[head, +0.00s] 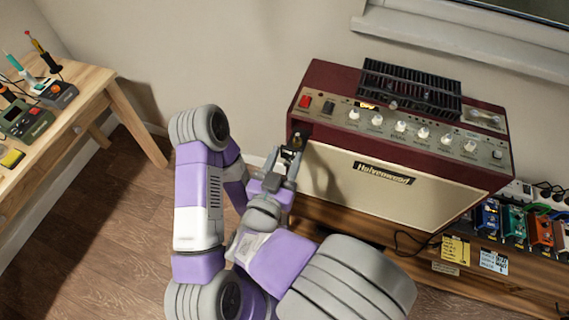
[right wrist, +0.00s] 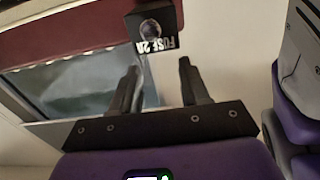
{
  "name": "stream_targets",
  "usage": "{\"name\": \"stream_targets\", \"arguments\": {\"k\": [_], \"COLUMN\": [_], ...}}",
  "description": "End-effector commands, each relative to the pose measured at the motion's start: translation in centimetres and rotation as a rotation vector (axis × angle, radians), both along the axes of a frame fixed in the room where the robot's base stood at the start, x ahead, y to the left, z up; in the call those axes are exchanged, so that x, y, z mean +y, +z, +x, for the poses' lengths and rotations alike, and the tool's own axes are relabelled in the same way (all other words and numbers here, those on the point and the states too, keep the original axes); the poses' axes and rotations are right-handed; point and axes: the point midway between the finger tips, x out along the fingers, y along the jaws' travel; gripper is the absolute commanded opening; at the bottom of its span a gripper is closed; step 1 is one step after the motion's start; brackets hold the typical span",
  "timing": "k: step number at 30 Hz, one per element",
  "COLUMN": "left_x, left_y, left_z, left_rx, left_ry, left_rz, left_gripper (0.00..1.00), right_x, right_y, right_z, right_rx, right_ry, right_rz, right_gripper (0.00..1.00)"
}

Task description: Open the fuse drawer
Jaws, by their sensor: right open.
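The fuse drawer (right wrist: 153,26) is a small black block with a white "FUSE 2A" label and a round detail on its face. In the right wrist view it sits at the top centre, beyond the gap between my fingertips. It is on the left end of the dark red amplifier (head: 328,84), where my gripper partly hides it in the head view. My right gripper (head: 286,158) is open and empty, close to the drawer; its two dark fingers (right wrist: 158,76) show apart in the wrist view. I cannot tell whether the drawer is pulled out. My left gripper is not in view.
The amplifier stands on a low wooden bench (head: 345,220) against the wall. Several coloured pedals (head: 513,222) sit on the right. A wooden table (head: 92,85) with soldering tools is at the left. Open floor (head: 105,220) lies between.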

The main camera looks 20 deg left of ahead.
Motion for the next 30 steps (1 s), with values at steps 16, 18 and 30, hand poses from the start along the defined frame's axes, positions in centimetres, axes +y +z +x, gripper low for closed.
{"name": "stream_targets", "arguments": {"k": [16,18,30], "left_x": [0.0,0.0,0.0], "left_y": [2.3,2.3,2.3], "left_z": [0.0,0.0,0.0], "left_rx": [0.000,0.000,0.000], "left_ry": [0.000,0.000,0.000], "left_rz": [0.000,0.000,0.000], "left_gripper": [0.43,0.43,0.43], "right_x": [0.0,0.0,0.0], "right_y": [5.6,5.6,5.6], "right_z": [0.0,0.0,0.0], "right_rx": [0.001,0.001,0.001], "right_ry": [0.000,0.000,0.001], "right_rz": [-0.002,-0.002,-0.002], "right_gripper": [0.45,0.45,0.45]}}
